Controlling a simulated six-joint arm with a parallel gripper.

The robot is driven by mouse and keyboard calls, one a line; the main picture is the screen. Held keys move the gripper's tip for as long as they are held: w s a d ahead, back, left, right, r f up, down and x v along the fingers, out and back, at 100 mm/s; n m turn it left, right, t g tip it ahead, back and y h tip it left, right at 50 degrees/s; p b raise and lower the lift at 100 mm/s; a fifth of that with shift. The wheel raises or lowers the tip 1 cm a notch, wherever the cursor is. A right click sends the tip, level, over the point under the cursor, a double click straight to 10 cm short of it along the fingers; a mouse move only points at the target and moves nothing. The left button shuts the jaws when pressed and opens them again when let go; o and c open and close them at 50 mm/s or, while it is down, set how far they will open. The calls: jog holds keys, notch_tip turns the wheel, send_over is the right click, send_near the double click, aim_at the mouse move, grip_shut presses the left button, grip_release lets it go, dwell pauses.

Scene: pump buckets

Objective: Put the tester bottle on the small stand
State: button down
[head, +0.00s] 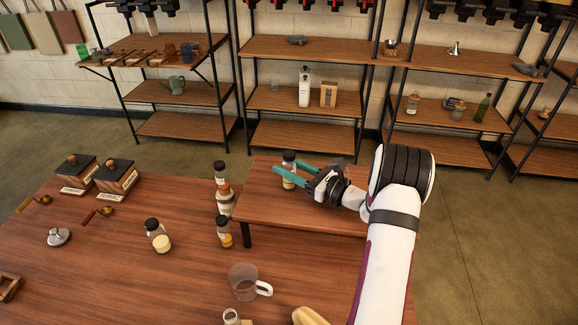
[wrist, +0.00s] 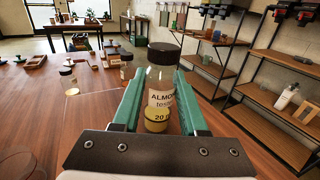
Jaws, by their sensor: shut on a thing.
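The tester bottle (head: 289,182) is a small clear bottle with a black cap and yellowish contents. In the wrist view the bottle (wrist: 160,98) stands upright between the green fingers, its label reading "ALMO…", "teste…" and "20", partly hidden. My gripper (head: 286,172) is shut on it from the right, also in the wrist view (wrist: 158,85). The small stand (head: 285,208) is a low raised wooden platform with dark legs on the table. The bottle is over the stand's far left part; I cannot tell whether its base touches the top.
Several dark-capped bottles (head: 224,232) stand just left of the stand, and another jar (head: 157,236) is farther left. A clear measuring cup (head: 243,282) is in front. Two labelled boxes (head: 117,178) sit at the back left. Shelves (head: 305,102) line the wall behind.

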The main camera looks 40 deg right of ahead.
jog(key=shift+c, duration=2.2)
grip_release()
